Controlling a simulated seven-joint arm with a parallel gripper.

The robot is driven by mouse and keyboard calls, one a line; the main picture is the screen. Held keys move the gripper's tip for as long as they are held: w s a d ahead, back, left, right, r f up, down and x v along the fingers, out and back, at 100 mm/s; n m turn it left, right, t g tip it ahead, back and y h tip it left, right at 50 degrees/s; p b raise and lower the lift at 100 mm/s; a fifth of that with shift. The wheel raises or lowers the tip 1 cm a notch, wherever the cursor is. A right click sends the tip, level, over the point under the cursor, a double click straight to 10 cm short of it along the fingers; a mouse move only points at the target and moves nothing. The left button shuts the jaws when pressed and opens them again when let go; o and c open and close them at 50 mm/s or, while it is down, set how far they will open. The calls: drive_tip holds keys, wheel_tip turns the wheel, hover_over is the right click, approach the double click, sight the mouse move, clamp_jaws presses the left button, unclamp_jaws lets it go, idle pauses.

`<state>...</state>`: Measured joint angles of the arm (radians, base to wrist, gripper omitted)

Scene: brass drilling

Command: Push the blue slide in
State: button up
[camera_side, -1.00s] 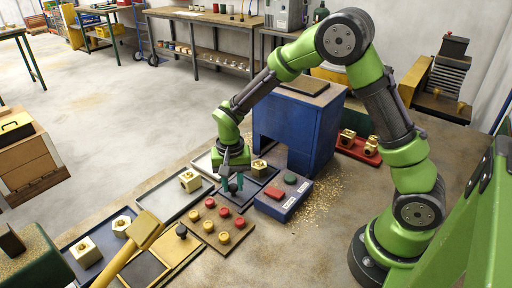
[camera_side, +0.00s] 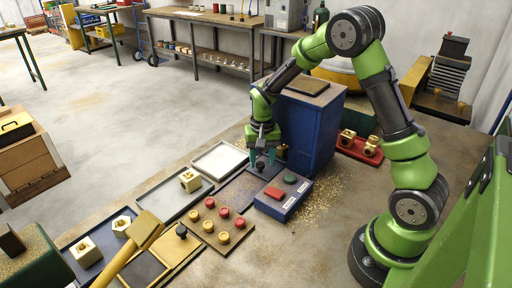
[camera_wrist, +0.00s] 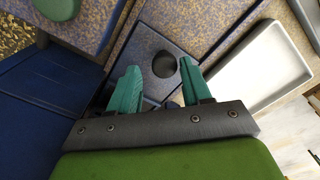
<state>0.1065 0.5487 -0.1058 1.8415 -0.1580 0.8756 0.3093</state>
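The blue slide (camera_wrist: 140,48) is a flat blue-grey plate with a round black knob (camera_wrist: 163,64). In the side view the knob (camera_side: 260,166) is close to the front of the blue machine housing (camera_side: 310,135). My gripper (camera_side: 262,163) is low over the slide's near end. In the wrist view its teal fingers (camera_wrist: 158,82) are apart, with the knob between and just beyond the tips. Gaps show on both sides of the knob. No brass piece shows on the slide, and the slide's far end is hidden by the housing and my gripper.
A control box (camera_side: 283,208) with red and green buttons stands just right of the slide. A white tray (camera_side: 219,160) lies left, and another tray holds a brass piece (camera_side: 190,180). A board (camera_side: 216,237) with red and yellow knobs lies in front.

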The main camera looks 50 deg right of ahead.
drive_tip(key=shift+o, duration=0.2)
drive_tip(key=shift+a, duration=0.2)
drive_tip(key=shift+r, duration=0.1)
drive_tip(key=shift+r, duration=0.25)
wheel_tip(320, 180, up, 16)
drive_tip(key=shift+r, duration=0.1)
drive_tip(key=s+a+r+n+t+y, duration=0.1)
drive_tip(key=s+a+r+n+t, duration=0.1)
drive_tip(key=s+a, duration=0.3)
drive_tip(key=s+a+r+n+t+y, duration=0.1)
drive_tip(key=s+a+t, duration=0.4)
drive_tip(key=s, duration=0.7)
drive_tip(key=shift+s+a+r+n, duration=0.2)
drive_tip(key=shift+a+r+n, duration=0.3)
drive_tip(key=shift+r+n, duration=0.45)
